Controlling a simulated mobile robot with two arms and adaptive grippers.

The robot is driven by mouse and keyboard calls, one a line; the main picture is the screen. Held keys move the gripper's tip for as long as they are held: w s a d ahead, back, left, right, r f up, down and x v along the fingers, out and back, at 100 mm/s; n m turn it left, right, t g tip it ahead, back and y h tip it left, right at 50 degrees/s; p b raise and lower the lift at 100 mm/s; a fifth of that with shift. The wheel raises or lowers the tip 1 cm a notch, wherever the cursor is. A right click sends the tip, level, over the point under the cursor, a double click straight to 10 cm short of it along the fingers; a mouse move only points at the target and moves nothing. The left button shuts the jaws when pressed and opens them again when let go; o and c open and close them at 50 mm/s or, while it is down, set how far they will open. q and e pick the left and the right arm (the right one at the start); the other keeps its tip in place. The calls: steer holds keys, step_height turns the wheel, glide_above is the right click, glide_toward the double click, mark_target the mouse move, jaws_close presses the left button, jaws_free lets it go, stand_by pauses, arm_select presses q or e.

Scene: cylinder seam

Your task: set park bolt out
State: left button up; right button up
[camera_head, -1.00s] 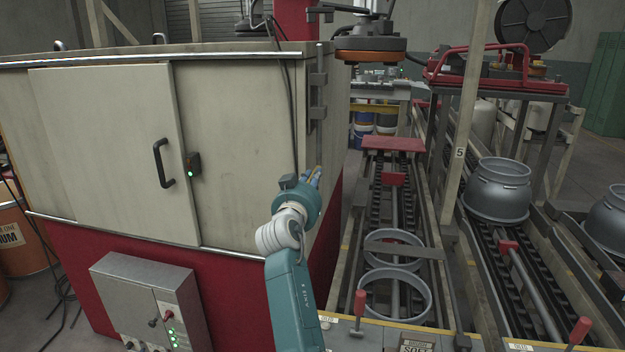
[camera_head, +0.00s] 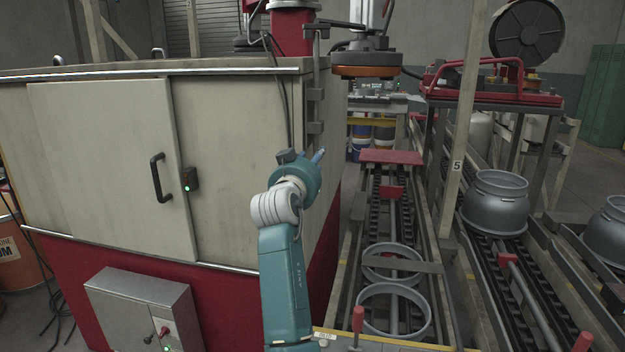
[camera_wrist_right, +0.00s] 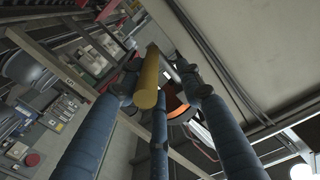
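One arm, which I take to be my right, rises from the bottom middle of the head view. Its teal wrist and gripper (camera_head: 319,156) are at the right corner of the cream cabinet (camera_head: 235,140), partly hiding the fingers. In the right wrist view the blue fingers of my right gripper (camera_wrist_right: 163,80) stand apart around a yellow rod (camera_wrist_right: 148,78), possibly the park bolt. A gap shows between the rod and the right finger; I see no firm grip. The rod cannot be made out in the head view. My left gripper is not in view.
The cabinet has a closed sliding door with a black handle (camera_head: 160,177). A bracket (camera_head: 316,100) runs up its corner. A grey control box (camera_head: 145,308) stands in front. Rings (camera_head: 394,309) lie on the conveyor to the right; a grey drum part (camera_head: 496,203) stands on another.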

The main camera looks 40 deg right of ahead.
steer(key=shift+w+a+r, duration=0.1)
steer(key=shift+a+r, duration=0.15)
steer(key=shift+r, duration=0.3)
